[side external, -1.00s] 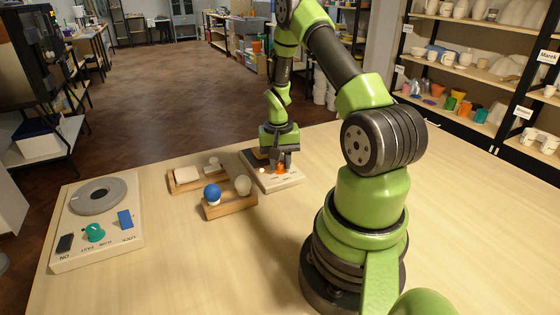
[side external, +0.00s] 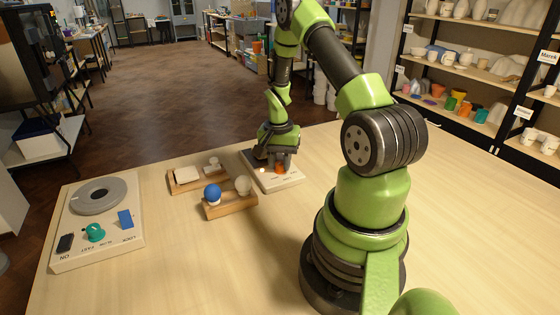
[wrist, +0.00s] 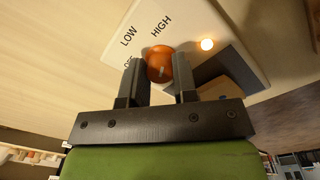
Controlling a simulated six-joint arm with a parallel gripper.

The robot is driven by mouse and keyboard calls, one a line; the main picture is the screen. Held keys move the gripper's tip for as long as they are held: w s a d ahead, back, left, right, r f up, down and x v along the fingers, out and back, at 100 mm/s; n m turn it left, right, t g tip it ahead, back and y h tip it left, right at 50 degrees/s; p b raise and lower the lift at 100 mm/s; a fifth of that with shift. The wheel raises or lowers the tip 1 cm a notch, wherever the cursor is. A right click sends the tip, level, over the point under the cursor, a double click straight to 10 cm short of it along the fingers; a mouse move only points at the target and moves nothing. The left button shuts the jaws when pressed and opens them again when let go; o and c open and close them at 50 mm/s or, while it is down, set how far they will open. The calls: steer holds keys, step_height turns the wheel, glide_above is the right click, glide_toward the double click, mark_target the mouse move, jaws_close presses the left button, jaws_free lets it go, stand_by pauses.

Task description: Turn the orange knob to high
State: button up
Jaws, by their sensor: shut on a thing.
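The orange knob (wrist: 159,58) sits on a pale control panel (wrist: 203,18) marked OFF, LOW and HIGH. My gripper (wrist: 160,68) has one finger on each side of the knob and is shut on it. The HIGH label is just above the knob in the wrist view; I cannot tell for sure which label the knob's pointer faces. A small lamp (wrist: 207,44) beside the knob glows. In the side view the knob (side external: 281,169) shows under my gripper (side external: 277,161), at the far part of the table.
A wooden tray (side external: 232,207) with a blue ball (side external: 212,190) and another wooden tray (side external: 185,187) stand left of the panel. A grey-wheeled control box (side external: 130,247) with a teal knob (side external: 95,232) is at the far left. The table's front middle is clear.

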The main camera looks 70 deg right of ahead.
mark_target(279, 163)
steer(key=o, duration=0.9)
steer(key=r, duration=1)
steer(key=shift+w, duration=0.2)
